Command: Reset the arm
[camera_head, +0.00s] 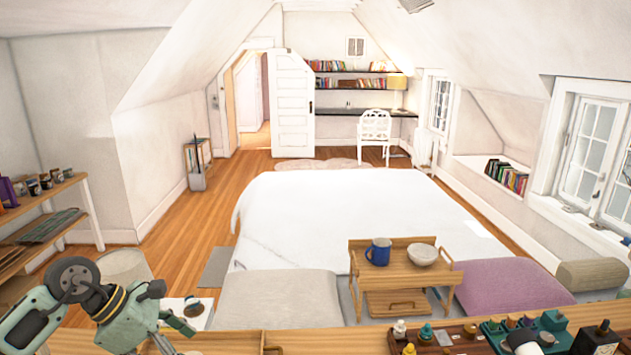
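My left arm (72,280) comes in at the lower left, bent, with green and dark grey links. Its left gripper (163,343) points down over the near edge of the wooden surface (330,342). The fingertips run to the bottom edge of the picture, so I cannot tell whether they are open or shut, or whether anything is between them.
Small bottles and pots (425,334) stand on the near surface at the right. Beyond it are a wooden tray table (357,262) with a blue mug (378,251) and bowl (422,254), and a white bed (340,215). A shelf (45,225) stands at the left.

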